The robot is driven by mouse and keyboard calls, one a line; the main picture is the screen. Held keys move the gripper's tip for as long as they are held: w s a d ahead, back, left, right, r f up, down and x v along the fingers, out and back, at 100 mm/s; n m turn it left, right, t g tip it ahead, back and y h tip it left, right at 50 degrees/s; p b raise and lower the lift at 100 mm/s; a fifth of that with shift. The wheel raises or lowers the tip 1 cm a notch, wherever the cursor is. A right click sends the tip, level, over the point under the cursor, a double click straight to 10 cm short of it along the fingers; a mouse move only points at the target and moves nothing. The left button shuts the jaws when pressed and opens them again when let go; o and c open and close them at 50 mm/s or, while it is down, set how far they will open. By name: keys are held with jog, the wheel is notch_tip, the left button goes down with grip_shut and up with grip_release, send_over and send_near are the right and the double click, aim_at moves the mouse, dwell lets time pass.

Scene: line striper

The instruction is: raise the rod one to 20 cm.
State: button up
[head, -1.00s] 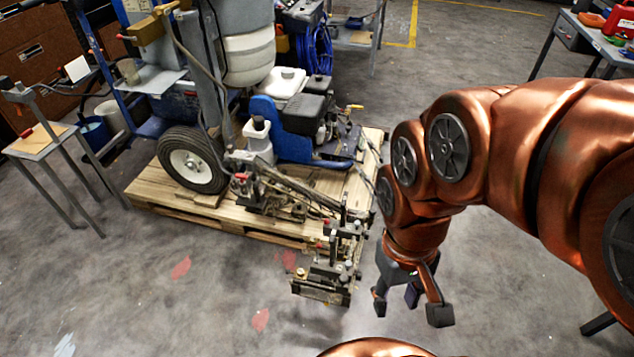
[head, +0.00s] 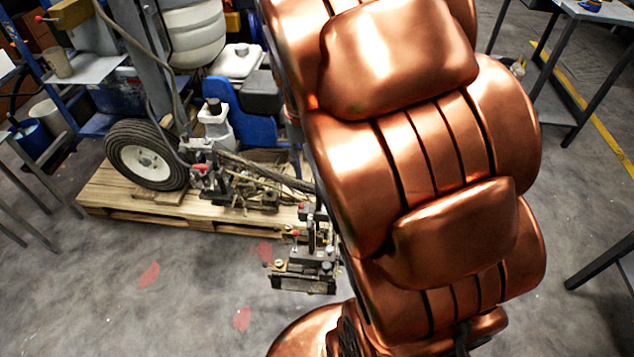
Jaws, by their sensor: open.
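The line striper (head: 240,120) stands on a wooden pallet (head: 110,205), with its wheel (head: 145,157) at the left. A low metal assembly with clamps and short rods (head: 305,262) sticks out past the pallet's front right corner, above the floor. I cannot tell which of its parts is rod one. My copper arm fills the right half of the head view, just right of this assembly, and covers the striper's right side. My gripper is not in view; I cannot tell where it is relative to the assembly.
A blue bucket (head: 32,138) and a small metal stand are at the left. A bench (head: 590,12) stands at the upper right, and another table's edge (head: 605,258) shows at the right. The floor in front of the pallet is clear, with red marks.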

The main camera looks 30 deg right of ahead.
jog(key=w+d+f+m+b, duration=0.1)
jog(key=w+d+f+b, duration=0.2)
jog(key=w+d+f, duration=0.2)
jog(key=w+d+f+m+b, duration=0.1)
jog(key=w+d+f+b, duration=0.2)
jog(key=w+d+f, duration=0.2)
jog(key=w+d+f+m+t+b, duration=0.1)
jog(key=w+d+f+b, duration=0.3)
jog(key=w+f, duration=0.5)
jog(key=shift+w+d+f, duration=0.1)
jog(key=shift+d+f, duration=0.15)
jog(key=shift+f, duration=0.6)
jog(key=shift+w+d+f, duration=0.1)
jog(key=shift+d+f, duration=0.1)
jog(key=shift+f, duration=0.6)
jog(key=shift+w+d+f, duration=0.1)
jog(key=shift+w+f, duration=0.15)
jog(key=shift+f, duration=3.9)
grip_shut()
